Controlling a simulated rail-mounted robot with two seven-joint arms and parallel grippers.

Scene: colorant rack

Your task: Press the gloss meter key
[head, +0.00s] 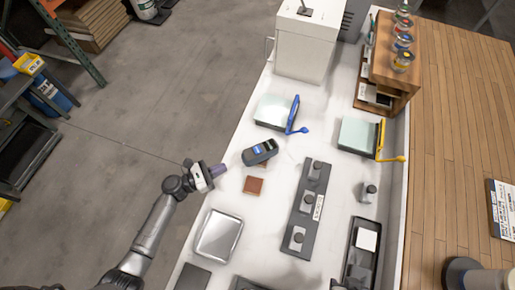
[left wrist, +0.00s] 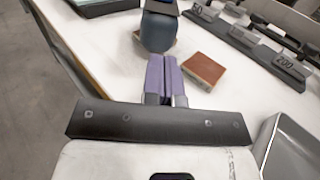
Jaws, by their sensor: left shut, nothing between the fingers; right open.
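The gloss meter (head: 259,152) is a dark handheld device with a blue-lit display, resting on the white bench near its left edge, over a small brown block. In the left wrist view its dark body (left wrist: 158,32) stands just beyond my fingertips, cut off by the top edge. The key is too small to make out. My left gripper (head: 218,170), with purple fingers, is shut and empty, just left of the meter and apart from it in the head view. Its closed fingers also show in the left wrist view (left wrist: 165,78). My right gripper is not in view.
A red-brown block (head: 253,185) lies just below the meter. A grey tray (head: 218,236) is nearer. A dark rack with several weights (head: 297,222) stands to the right. A blue-handled panel device (head: 276,112) sits behind the meter.

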